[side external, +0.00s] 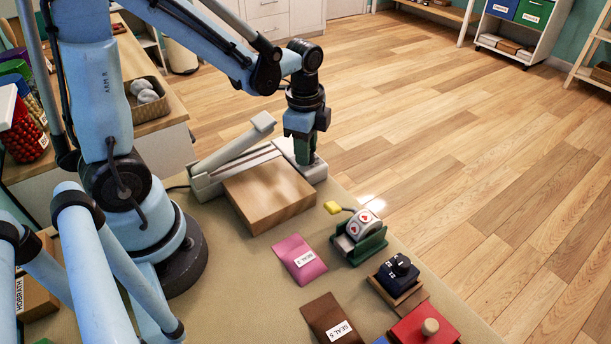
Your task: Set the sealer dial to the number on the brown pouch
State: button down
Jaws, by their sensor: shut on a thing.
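The sealer (210,182) is a pale grey machine with a raised long arm, at the back of the work table. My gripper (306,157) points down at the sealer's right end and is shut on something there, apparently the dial. The fingers hide the dial, so its setting cannot be read. The brown pouch (321,311) lies flat at the front of the table, with a white label that seems to read "SEAL 5"; the digit is small. A pink pouch (291,250) lies behind it, its label also starting with "SEAL".
A wooden block (270,195) sits against the sealer's front. To the right stand a green holder (358,250) with a card-suit cube, a dark blue stamp-like item (395,270) on a wooden base, and a red box (424,330) with a knob. Bare table lies left of the pink pouch.

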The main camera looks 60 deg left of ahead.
dwell(0.3)
jog(key=c, duration=0.8)
grip_release()
jog(key=shift+r, duration=0.1)
jog(key=shift+s+d+r, duration=0.1)
jog(key=shift+s+r, duration=0.05)
jog(key=shift+r, duration=2.85)
jog(key=shift+s+d+r, duration=0.1)
jog(key=shift+r, duration=2.85)
jog(key=s+d+f+n+t, duration=0.1)
jog(key=n+t, duration=0.1)
jog(key=n, duration=0.1)
jog(key=s+d+n+t, duration=0.1)
jog(key=n+t, duration=0.1)
jog(key=n, duration=0.2)
jog(key=s+d+f+n+t, duration=0.1)
jog(key=n+t, duration=0.1)
jog(key=n, duration=0.2)
jog(key=shift+s+d+f+t, duration=0.2)
jog(key=shift+d+f+t, duration=0.1)
jog(key=shift+d+t, duration=0.1)
